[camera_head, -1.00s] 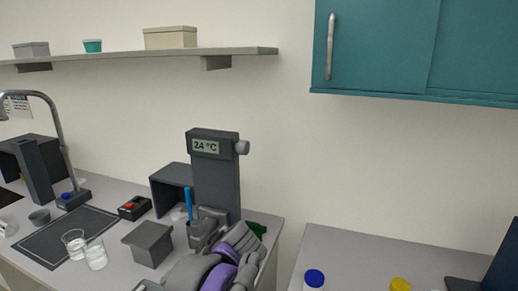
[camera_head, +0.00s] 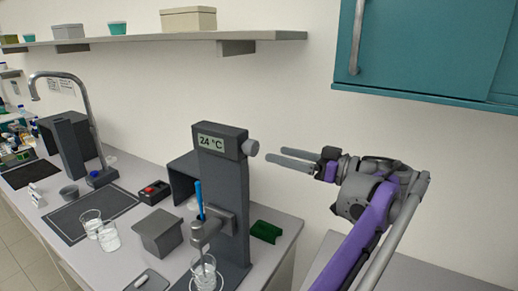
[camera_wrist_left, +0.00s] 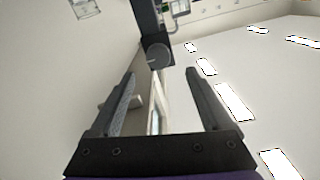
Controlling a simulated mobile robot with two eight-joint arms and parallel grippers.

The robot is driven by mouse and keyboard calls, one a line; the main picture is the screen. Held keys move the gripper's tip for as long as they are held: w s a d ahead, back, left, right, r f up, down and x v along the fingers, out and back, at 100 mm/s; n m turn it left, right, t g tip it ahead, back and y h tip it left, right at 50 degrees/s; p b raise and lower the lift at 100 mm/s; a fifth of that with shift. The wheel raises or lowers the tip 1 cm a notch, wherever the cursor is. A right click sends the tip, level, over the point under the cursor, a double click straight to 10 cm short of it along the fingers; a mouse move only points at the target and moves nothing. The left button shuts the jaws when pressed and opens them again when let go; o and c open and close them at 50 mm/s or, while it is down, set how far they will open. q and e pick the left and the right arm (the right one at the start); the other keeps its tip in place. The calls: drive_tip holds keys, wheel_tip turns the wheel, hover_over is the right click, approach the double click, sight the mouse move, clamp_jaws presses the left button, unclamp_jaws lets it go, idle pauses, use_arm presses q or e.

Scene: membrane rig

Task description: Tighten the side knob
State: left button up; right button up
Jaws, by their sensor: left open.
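The side knob (camera_head: 250,147) is a grey round knob on the right side of the dark rig's head, by the 24 °C display (camera_head: 211,142). My left gripper (camera_head: 275,154) is open and empty. Its fingertips point at the knob from the right, with a small gap between them and it. In the left wrist view the knob (camera_wrist_left: 158,56) shows as a round disc just beyond and between the two open fingers (camera_wrist_left: 160,75). My right gripper is not in view.
A glass beaker (camera_head: 204,272) with a blue stick (camera_head: 199,197) above it is at the rig's foot. A green item (camera_head: 266,231) lies right of the column. A grey box (camera_head: 157,232), glasses and a tap stand left. A teal cabinet (camera_head: 430,45) hangs above right.

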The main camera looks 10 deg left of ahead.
sight(256, 148)
use_arm(q)
drive_tip(key=x, duration=0.7)
drive_tip(key=shift+w+a, duration=0.15)
clamp_jaws()
